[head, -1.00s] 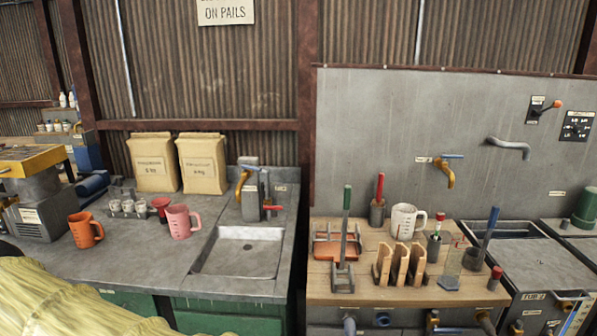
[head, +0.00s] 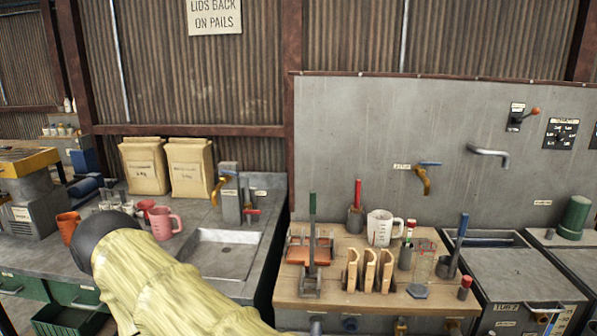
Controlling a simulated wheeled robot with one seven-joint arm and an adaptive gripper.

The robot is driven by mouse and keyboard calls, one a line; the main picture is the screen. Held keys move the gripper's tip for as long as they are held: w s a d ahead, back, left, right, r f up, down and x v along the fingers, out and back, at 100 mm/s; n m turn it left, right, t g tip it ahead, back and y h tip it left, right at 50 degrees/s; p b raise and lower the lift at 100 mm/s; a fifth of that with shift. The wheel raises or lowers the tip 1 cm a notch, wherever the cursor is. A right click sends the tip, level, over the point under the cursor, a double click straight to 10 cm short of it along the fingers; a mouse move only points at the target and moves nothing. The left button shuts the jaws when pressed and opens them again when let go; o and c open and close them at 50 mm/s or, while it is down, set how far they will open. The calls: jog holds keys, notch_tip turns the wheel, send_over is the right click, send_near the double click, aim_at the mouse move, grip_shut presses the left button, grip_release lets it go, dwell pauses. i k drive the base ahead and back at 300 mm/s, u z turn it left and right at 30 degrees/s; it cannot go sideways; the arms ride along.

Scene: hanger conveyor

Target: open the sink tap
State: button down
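The sink basin (head: 222,254) is a shallow grey square set in the left counter, and it looks empty. The sink tap (head: 218,189) stands behind it, with a brass-coloured spout and a blue lever at its top, beside a grey upright block (head: 230,194). A red-handled part (head: 251,211) sits low on the right of that block. No water stream is visible. My arm, in a pale yellow sleeve with a dark rounded joint, reaches up from the lower middle, left of the basin. My gripper is not in view.
A pink jug (head: 165,224), a red cup (head: 146,207) and an orange mug (head: 68,226) stand left of the basin. Paper sacks (head: 190,168) stand behind. Another brass tap (head: 424,180) with a blue lever is on the right wall panel, above a crowded wooden bench (head: 335,285).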

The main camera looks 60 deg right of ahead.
aim_at(223, 170)
jog(key=z, duration=1.5)
